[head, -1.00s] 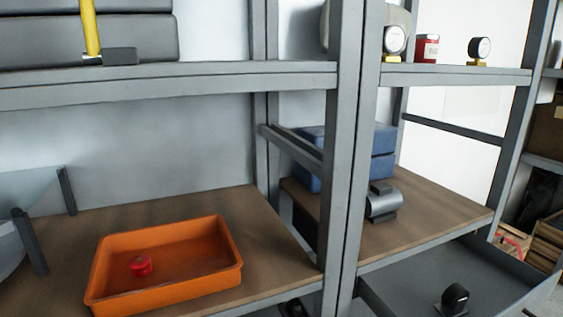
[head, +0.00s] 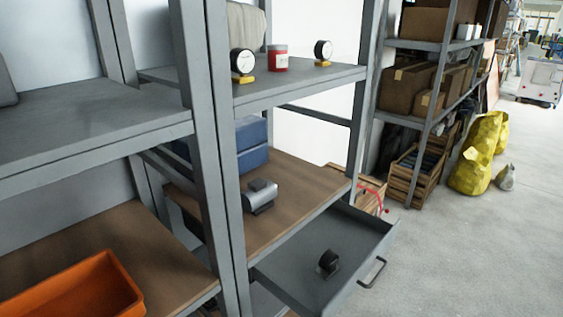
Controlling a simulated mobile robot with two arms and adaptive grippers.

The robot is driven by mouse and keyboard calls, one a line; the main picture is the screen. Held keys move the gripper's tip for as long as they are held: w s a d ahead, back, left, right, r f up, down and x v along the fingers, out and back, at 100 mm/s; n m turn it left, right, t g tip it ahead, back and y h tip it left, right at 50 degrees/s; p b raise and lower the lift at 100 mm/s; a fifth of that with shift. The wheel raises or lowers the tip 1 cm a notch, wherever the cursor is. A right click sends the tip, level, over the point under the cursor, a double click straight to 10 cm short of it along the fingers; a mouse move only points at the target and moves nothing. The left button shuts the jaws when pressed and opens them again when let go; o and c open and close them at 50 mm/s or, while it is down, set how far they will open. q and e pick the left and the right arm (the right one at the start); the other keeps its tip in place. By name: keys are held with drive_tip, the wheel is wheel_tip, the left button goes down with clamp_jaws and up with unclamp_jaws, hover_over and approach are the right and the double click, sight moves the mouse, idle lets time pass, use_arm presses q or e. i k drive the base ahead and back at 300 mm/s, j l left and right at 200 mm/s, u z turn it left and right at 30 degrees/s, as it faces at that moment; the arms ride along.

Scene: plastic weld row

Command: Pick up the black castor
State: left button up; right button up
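A black castor (head: 328,262) lies in an open grey drawer (head: 290,271) low on the right-hand shelf unit in the head view. It sits on the drawer floor, towards the right side, with nothing covering it. Neither of my grippers shows in the head view.
Above the drawer, a wooden shelf (head: 294,204) holds a grey metal part (head: 260,196) and blue boxes (head: 252,146). Grey posts (head: 217,140) stand left of the drawer. An orange tray (head: 85,291) is at lower left. Open floor (head: 470,260) lies to the right, with yellow bags (head: 477,155) beyond.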

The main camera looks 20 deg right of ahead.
sight(328, 262)
drive_tip(key=z, duration=1.4)
